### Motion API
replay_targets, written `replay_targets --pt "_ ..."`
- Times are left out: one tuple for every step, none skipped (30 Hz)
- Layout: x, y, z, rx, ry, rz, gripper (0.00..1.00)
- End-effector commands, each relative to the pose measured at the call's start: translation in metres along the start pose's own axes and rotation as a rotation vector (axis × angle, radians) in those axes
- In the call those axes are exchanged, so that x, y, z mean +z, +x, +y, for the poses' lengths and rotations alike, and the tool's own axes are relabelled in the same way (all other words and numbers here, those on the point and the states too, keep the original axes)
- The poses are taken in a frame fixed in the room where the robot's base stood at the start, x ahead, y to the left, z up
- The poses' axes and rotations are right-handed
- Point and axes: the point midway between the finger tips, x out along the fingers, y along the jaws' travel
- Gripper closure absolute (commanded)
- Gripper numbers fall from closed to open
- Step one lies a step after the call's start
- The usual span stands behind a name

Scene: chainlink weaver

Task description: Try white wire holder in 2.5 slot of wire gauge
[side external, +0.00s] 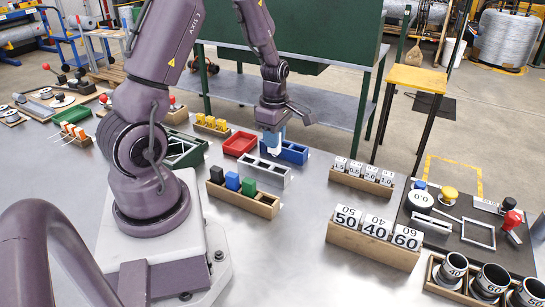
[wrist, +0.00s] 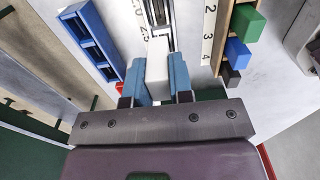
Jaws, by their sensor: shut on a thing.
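My gripper (side external: 273,139) points down over the middle of the table, its blue fingertips shut on the white wire holder (side external: 275,152). In the wrist view the holder is a plain white block (wrist: 157,68) between the two fingers (wrist: 161,84). A grey slotted piece (side external: 262,172), which looks like the wire gauge, lies just below the holder in the side view. In the wrist view the gauge (wrist: 156,14) runs up from behind the holder, with small numbers beside it; one seems to read 2.5. The holder covers its near part. I cannot tell whether the holder touches it.
A blue tray (side external: 290,151) and a red tray (side external: 240,144) stand close by. A wooden rack (side external: 262,209) with black, blue and green blocks stands in front. Numbered white blocks (side external: 376,227) stand in another rack at right. Bare table lies between the racks.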

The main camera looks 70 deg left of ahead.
Motion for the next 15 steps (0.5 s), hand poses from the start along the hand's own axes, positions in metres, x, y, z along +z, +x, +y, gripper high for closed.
replay_targets --pt "-0.012 -0.005 0.0 0.002 -0.008 0.0 1.0" --pt "-0.018 -0.008 0.0 0.002 -0.008 0.0 1.0" --pt "-0.024 -0.01 0.0 0.001 -0.007 0.0 1.0" --pt "-0.027 -0.012 0.0 0.001 -0.006 0.0 1.0" --pt "-0.03 -0.013 -0.001 0.001 -0.004 -0.001 1.0" --pt "-0.032 -0.013 -0.001 0.001 -0.004 -0.001 1.0" --pt "-0.033 -0.013 -0.001 0.0 -0.003 -0.001 1.0" --pt "-0.033 -0.012 -0.001 -0.001 -0.002 -0.001 1.0" --pt "-0.033 -0.009 -0.001 -0.002 -0.002 -0.001 1.0" --pt "-0.033 -0.007 -0.002 -0.003 -0.002 -0.001 1.0" --pt "-0.033 -0.005 -0.002 -0.004 -0.002 -0.001 1.0" --pt "-0.033 -0.002 -0.002 -0.003 -0.002 0.0 1.0" --pt "-0.033 0.001 -0.001 -0.003 -0.002 0.0 1.0" --pt "-0.033 0.004 -0.002 -0.004 -0.002 -0.001 1.0" --pt "-0.033 0.008 -0.002 -0.004 -0.002 -0.001 1.0"
